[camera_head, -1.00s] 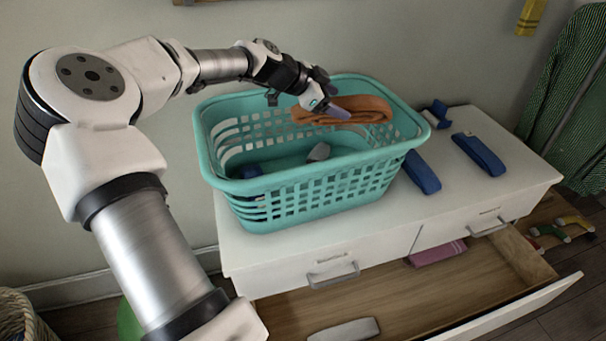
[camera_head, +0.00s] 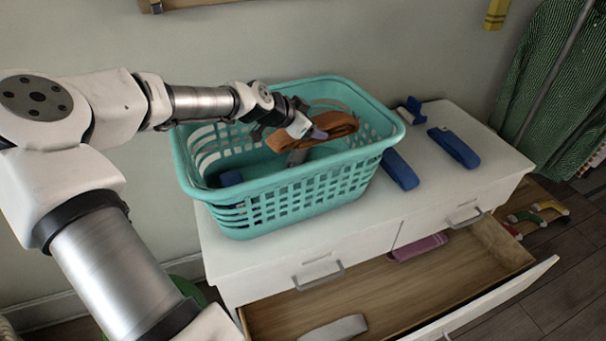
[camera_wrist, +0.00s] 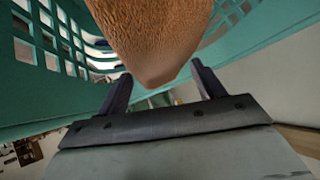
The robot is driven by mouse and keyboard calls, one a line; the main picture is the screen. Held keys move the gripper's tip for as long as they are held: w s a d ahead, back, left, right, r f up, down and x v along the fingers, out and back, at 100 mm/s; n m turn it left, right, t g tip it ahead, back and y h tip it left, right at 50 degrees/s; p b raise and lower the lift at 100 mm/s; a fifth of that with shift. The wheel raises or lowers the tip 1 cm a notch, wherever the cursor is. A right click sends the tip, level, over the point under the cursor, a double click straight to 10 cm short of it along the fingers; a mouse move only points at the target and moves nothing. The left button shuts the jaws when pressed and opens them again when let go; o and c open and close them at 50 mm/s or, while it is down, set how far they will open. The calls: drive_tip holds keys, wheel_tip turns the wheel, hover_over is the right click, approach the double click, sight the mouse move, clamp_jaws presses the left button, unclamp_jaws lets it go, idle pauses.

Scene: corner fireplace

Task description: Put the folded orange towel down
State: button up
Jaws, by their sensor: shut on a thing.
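The folded orange towel (camera_head: 318,129) is in my gripper (camera_head: 318,134), over the right half of the teal laundry basket (camera_head: 290,183). In the wrist view the towel (camera_wrist: 152,35) hangs between the two dark fingers (camera_wrist: 158,88), with basket walls (camera_wrist: 52,75) around it. My gripper is shut on the towel's near left end. Whether the towel's underside touches anything in the basket is hidden.
The basket stands on a white dresser (camera_head: 415,200). Folded blue things (camera_head: 454,147) lie on the top to its right, with bare space between. An open drawer (camera_head: 400,285) below holds a pink folded thing (camera_head: 418,247) and a grey-white one (camera_head: 335,328).

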wheel_tip(320, 180, down, 14)
drive_tip(key=p, duration=0.3)
drive_tip(key=shift+f+p, duration=0.25)
drive_tip(key=shift+p, duration=0.15)
drive_tip(key=shift+f, duration=0.6)
drive_tip(key=o, duration=1.3)
drive_tip(key=shift+r, duration=0.15)
drive_tip(key=b+v, duration=0.2)
drive_tip(key=v, duration=0.6)
drive_tip(key=shift+w+d+r, duration=0.15)
drive_tip(key=shift+r, duration=0.2)
